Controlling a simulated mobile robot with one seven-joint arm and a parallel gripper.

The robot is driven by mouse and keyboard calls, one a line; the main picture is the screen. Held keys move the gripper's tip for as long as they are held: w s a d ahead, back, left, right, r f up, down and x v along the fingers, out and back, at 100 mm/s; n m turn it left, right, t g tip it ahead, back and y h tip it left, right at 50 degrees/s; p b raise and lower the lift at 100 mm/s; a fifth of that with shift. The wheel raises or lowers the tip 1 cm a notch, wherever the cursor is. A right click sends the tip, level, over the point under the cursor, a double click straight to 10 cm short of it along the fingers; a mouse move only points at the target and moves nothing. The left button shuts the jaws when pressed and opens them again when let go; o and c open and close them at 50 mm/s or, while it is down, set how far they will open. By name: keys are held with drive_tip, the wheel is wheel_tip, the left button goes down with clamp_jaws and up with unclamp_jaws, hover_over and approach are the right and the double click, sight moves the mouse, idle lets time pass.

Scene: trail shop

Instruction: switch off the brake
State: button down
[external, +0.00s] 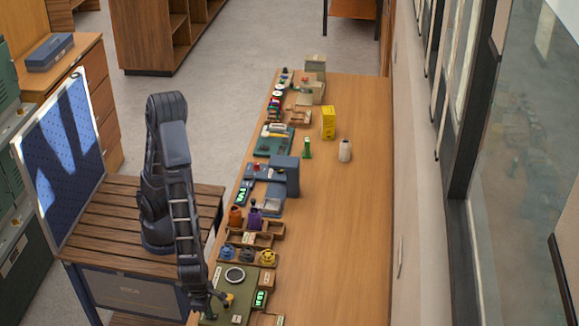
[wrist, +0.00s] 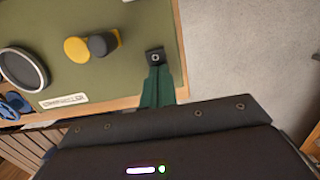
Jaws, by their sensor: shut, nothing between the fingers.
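An olive-green panel (external: 240,286) lies at the near end of the long counter. In the wrist view the panel (wrist: 125,25) carries a yellow part with a dark grey round knob (wrist: 99,45) on it, which I take for the brake control; its label cannot be read. The yellow part (external: 228,298) also shows in the external view, close to my gripper (external: 212,299). In the wrist view my gripper (wrist: 155,60) is shut and empty, its green fingers over the panel's edge strip, to the right of the knob and apart from it.
A round dark-rimmed dial (wrist: 24,69) and a white label (wrist: 64,101) are on the panel. A green-lit display (external: 261,298) is beside it. Blue and yellow knobs (external: 267,257) and several devices line the counter behind. The counter's right side (external: 340,230) is mostly clear.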

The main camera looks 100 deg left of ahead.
drive_tip(key=shift+r, duration=0.1)
wheel_tip(320, 180, up, 14)
drive_tip(key=s, duration=0.2)
drive_tip(key=shift+f, duration=0.2)
drive_tip(key=shift+s, duration=0.1)
idle(0.4)
drive_tip(key=g, duration=0.3)
hover_over(215, 318)
drive_tip(key=shift+w+r+g, duration=0.35)
drive_tip(key=shift+w+g, duration=0.05)
drive_tip(key=shift+w, duration=0.35)
drive_tip(key=x, duration=0.8)
drive_tip(key=w+x, duration=0.1)
drive_tip(key=x, duration=0.3)
drive_tip(key=shift+s+f, duration=0.1)
drive_tip(key=shift+f, duration=0.95)
